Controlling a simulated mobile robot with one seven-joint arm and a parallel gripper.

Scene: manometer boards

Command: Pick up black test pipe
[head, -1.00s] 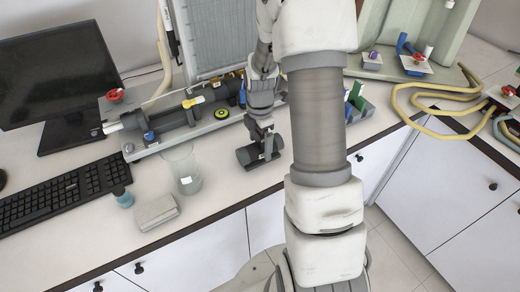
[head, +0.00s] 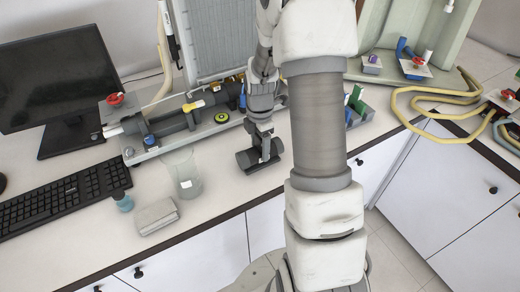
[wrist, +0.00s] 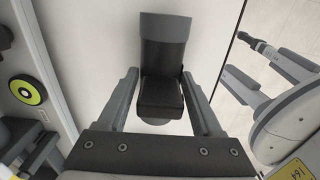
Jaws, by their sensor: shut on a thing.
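The black test pipe (head: 246,160) is a short, dark cylinder at the front part of the white bench in the head view. In the wrist view the pipe (wrist: 162,62) stands between the two grey fingers, dark with a lighter grey far end. My gripper (head: 263,150) reaches down over the pipe's middle and is shut on it. In the wrist view a finger of my gripper (wrist: 160,92) lies along each side of it. The fingers hide part of the pipe, and I cannot tell whether it still touches the bench.
A pipe rig on a grey base (head: 170,148) lies behind.

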